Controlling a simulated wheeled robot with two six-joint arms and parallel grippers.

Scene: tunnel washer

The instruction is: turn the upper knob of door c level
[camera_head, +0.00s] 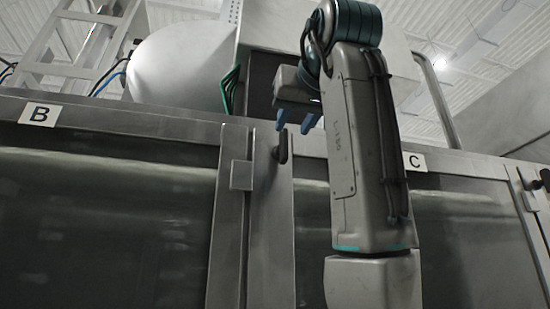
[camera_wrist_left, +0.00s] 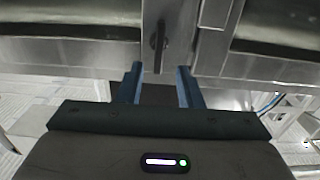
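A black knob (camera_head: 281,147) sits on the metal upright between the panels marked B and C, to the left of the C label (camera_head: 414,160). Its handle stands upright, roughly vertical. It also shows in the left wrist view (camera_wrist_left: 158,42), just beyond the fingertips and roughly between their lines. My left gripper (camera_head: 293,131) has blue fingers and is close to the knob, slightly above and right of it in the head view. In the left wrist view my left gripper (camera_wrist_left: 159,67) is open and empty, with no clear contact with the knob. My right gripper is out of view.
Door C's dark window (camera_head: 455,240) is partly hidden by my left arm. Another dark knob (camera_head: 545,180) shows at the right edge. The B label (camera_head: 39,114) marks the left panel. A white drum (camera_head: 180,65), a ladder frame and cables stand above the left panel.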

